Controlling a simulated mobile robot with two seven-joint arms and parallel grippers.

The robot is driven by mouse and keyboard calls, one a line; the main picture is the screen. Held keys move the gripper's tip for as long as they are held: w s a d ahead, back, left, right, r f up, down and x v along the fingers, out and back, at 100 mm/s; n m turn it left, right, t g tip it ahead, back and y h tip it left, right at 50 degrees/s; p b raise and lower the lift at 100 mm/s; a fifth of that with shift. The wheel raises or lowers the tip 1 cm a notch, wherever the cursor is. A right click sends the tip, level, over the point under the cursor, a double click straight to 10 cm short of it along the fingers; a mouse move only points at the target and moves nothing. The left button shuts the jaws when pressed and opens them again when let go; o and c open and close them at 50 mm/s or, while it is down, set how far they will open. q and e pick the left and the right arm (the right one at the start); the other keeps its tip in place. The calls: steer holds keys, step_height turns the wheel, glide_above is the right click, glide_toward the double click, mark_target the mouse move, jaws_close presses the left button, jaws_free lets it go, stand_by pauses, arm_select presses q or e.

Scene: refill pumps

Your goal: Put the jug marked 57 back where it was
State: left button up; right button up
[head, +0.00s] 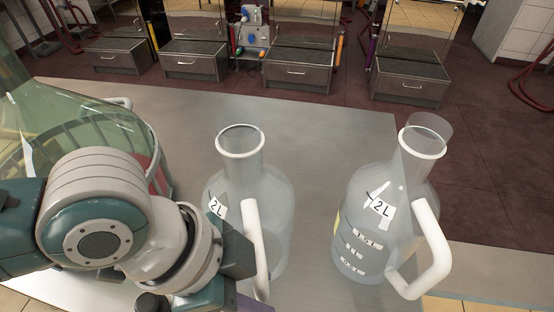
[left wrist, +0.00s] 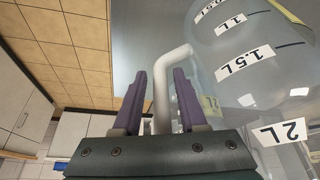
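Two clear jugs with white rims and white handles stand upright on the grey counter: a middle jug (head: 275,200) and a right jug (head: 350,200). Both carry a "2 L" label. I cannot read a 57 on either one. The right jug has a partly visible yellow patch on its left side. My left gripper is mostly hidden by its arm at the middle jug's handle (head: 252,225). In the left wrist view, the purple fingers of my left gripper (left wrist: 160,85) are open on either side of a white handle (left wrist: 162,95). A small yellow tag (left wrist: 210,105) there is unreadable. My right gripper is out of view.
A large green glass vessel (head: 85,120) stands at the left, partly behind my left arm. The grey counter (head: 320,125) is bare behind and between the jugs. Its far edge drops to a dark red floor with several drawer units (head: 300,75) beyond.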

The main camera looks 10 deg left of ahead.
arm_select(q)
steer(key=shift+o, duration=0.5)
steer(key=shift+r, duration=0.1)
steer(key=shift+a+r, duration=0.1)
steer(key=shift+r, duration=0.25)
step_height(320, 180, up, 12)
steer(key=s+a+n+t+p, duration=0.1)
steer(key=s+n+t+p, duration=0.1)
steer(key=s+n+p, duration=0.1)
steer(key=s+a+f+n+y, duration=0.2)
steer(key=s+a+n+y, duration=0.2)
steer(key=a+n, duration=0.5)
steer(key=s+a, duration=0.1)
steer(key=a, duration=0.2)
steer(key=shift+s, duration=0.1)
